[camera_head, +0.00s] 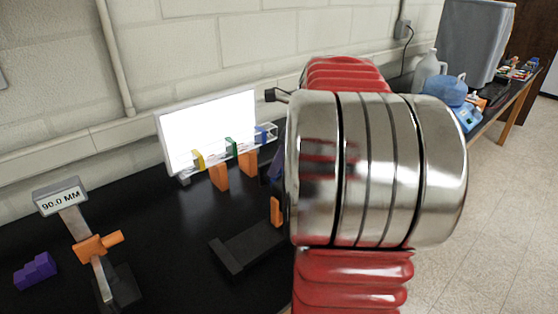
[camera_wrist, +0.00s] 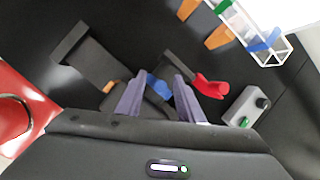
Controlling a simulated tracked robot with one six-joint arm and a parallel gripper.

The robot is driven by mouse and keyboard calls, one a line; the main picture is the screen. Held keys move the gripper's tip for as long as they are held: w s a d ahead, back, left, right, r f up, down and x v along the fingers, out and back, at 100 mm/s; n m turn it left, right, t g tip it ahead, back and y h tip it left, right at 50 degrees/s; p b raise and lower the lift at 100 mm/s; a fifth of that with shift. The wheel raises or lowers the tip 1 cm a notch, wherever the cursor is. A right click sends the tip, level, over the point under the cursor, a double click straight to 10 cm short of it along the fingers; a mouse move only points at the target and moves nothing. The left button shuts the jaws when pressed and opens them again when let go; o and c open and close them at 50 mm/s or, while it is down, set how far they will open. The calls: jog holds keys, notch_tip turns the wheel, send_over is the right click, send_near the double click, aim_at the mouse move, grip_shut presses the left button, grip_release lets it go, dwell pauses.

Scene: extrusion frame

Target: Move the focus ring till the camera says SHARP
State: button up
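My gripper (camera_wrist: 159,80) shows in the wrist view with its two purple-grey fingers apart. A small blue piece (camera_wrist: 158,88) shows between the fingertips; I cannot tell whether they touch it. A red piece (camera_wrist: 211,88) on a dark body lies just right of the fingers. I cannot tell which part is the focus ring. A display reading 90.0 MM (camera_head: 60,197) stands at the left of the head view, above an orange slider (camera_head: 98,245). No SHARP reading shows. My arm hides the gripper in the head view.
A lit white panel (camera_head: 208,120) stands at the back beside a clear rail with yellow, green and blue clips. A black bracket (camera_head: 245,250) with an orange tab lies on the black bench. A grey box (camera_wrist: 245,107) is right of my gripper. A purple block (camera_head: 35,270) is front left.

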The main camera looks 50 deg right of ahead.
jog(key=shift+c, duration=0.2)
grip_shut()
dwell(0.6)
